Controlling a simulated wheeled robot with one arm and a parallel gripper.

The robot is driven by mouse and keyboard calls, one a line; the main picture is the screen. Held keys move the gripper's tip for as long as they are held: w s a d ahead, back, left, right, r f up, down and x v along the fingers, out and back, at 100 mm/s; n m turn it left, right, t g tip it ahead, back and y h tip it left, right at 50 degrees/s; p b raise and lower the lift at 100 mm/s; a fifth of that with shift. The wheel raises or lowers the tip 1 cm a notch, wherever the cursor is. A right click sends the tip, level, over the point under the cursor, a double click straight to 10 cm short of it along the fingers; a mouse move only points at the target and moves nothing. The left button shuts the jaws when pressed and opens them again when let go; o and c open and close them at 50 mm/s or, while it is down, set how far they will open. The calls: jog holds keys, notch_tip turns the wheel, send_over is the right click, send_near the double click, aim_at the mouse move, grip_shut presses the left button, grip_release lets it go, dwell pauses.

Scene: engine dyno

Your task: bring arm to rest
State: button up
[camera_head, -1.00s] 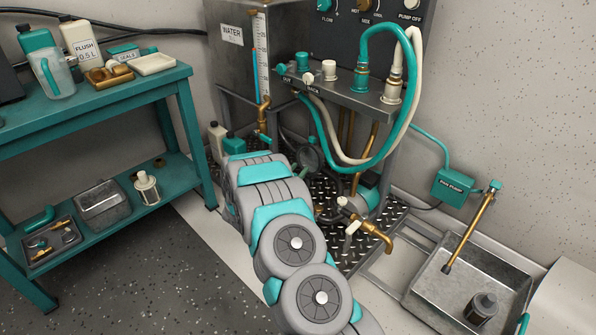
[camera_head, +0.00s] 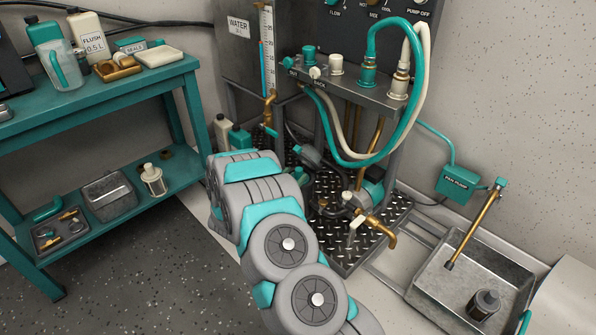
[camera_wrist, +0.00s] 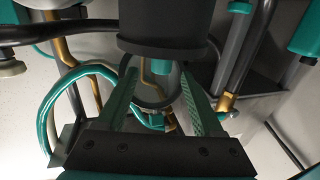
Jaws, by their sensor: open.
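My arm (camera_head: 285,245) reaches up from the bottom of the head view, bent, with its far links in front of the treadplate floor below the hose panel. My gripper is not clearly seen there, as the arm covers that area. In the wrist view my gripper (camera_wrist: 158,76) is open, its two green fingers spread apart. No held object can be made out between them. A large dark cylinder (camera_wrist: 165,28) with a teal piece under it fills the top middle, close to the fingertips. I cannot tell whether it touches them.
A teal bench (camera_head: 130,98) with bottles, a jug and trays stands left. A steel panel (camera_head: 345,92) carries teal and white hoses (camera_head: 410,115). A brass tap (camera_head: 380,228) juts out right of my arm. A metal pan (camera_head: 425,290) with a black bottle (camera_head: 483,305) sits lower right.

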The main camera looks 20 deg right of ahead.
jog(key=shift+s+a, duration=0.2)
jog(key=shift+a, duration=0.1)
